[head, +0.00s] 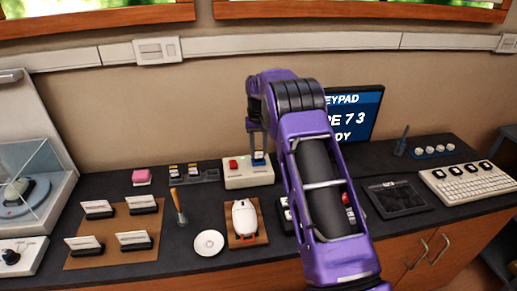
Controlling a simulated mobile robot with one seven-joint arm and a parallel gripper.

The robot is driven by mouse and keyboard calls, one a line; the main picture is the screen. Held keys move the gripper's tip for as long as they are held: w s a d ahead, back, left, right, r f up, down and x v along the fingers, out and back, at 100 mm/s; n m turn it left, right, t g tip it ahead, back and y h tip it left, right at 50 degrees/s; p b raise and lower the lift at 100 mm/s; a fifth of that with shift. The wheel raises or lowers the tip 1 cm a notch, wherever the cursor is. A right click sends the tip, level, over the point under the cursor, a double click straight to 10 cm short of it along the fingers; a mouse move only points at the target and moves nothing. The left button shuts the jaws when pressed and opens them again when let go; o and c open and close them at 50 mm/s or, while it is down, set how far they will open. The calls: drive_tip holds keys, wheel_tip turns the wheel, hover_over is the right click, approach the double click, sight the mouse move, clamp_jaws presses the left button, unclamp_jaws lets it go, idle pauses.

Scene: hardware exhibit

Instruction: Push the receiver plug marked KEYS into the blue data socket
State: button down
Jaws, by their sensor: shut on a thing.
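My gripper (257,150) points down over the right part of a cream box (247,179) on the dark counter. Its fingers are shut on a small dark-and-white plug (258,156); its marking is too small to read. The plug is right at a blue patch (259,163) on the box top, which looks like the blue data socket. I cannot tell how deep the plug sits. A red part (233,164) is on the box's left side.
A dark rack (208,175) with small yellow-marked plugs stands left of the box. A white mouse (243,217) on a brown pad is in front. A screen (362,112) reading KEYPAD is behind my arm. A keyboard (470,183) is at right.

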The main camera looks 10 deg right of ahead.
drive_tip(key=shift+f, duration=0.1)
unclamp_jaws()
idle(0.5)
drive_tip(key=shift+r+p, duration=0.9)
drive_tip(key=shift+r, duration=2.6)
